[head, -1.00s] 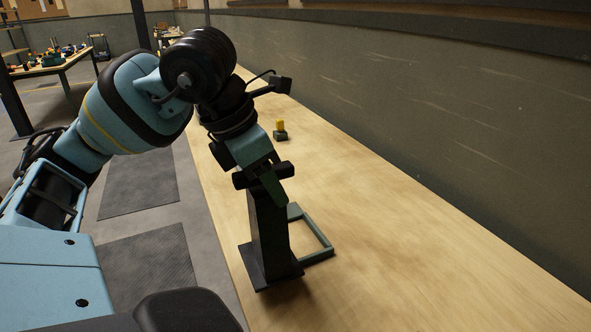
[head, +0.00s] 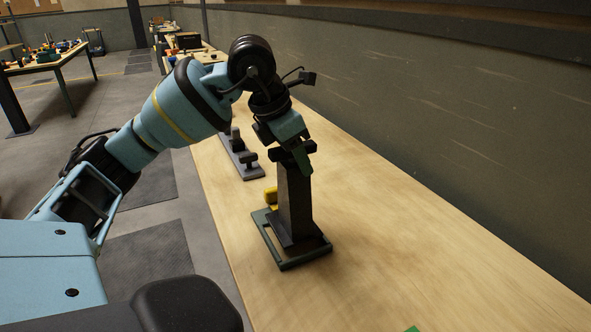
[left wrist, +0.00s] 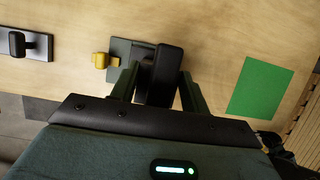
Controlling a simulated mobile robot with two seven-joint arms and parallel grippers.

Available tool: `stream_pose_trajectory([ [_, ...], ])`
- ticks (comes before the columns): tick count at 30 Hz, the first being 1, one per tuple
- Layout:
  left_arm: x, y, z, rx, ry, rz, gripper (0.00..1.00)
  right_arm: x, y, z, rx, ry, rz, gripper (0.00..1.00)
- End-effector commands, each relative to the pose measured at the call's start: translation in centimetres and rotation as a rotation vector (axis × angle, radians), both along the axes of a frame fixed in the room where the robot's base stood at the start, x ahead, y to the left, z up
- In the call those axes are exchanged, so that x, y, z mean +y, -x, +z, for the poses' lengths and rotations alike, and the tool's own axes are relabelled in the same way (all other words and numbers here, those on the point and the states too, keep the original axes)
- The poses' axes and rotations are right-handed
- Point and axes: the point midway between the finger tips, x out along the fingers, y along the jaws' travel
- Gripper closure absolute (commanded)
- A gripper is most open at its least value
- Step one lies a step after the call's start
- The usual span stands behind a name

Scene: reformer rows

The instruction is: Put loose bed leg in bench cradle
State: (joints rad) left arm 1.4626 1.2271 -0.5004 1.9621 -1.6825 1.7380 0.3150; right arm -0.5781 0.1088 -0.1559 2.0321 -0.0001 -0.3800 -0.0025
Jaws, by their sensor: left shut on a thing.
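The bed leg (head: 294,200) is a dark, tapered post with a flat foot plate, and it stands upright. My left gripper (head: 295,158) is shut on its top; the left wrist view also shows the leg's dark top (left wrist: 163,72) between the fingers. The bench cradle (head: 308,260) looks like a low, dark green rectangular frame on the bench. The leg's foot plate lies within the frame's outline in the head view. I cannot tell whether it rests inside or hovers just above. My right gripper is not in view.
A yellow piece (head: 270,197) sits just behind the cradle. A grey rack with black knobs (head: 240,160) lies farther along the wooden bench (head: 420,245). A flat green patch (left wrist: 260,88) is on the bench. The wall (head: 450,120) runs along the right; the bench's right side is clear.

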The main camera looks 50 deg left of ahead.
Motion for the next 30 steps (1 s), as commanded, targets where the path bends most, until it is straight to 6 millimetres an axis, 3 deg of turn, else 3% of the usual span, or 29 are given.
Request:
stream_pose_trajectory([
  [10, 0.0, 0.1, -3.0, -0.001, -0.002, 0.001, 1.0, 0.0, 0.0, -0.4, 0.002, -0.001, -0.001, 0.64],
  [24, 0.0, 0.1, -3.6, -0.003, 0.0, -0.001, 1.0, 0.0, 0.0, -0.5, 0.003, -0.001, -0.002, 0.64],
  [25, -0.1, 0.1, -3.6, 0.001, -0.001, -0.001, 0.51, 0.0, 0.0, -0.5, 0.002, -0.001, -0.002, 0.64],
  [30, -0.1, 0.1, -3.6, 0.0, 0.0, -0.001, 0.32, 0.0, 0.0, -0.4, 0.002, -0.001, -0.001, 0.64],
])
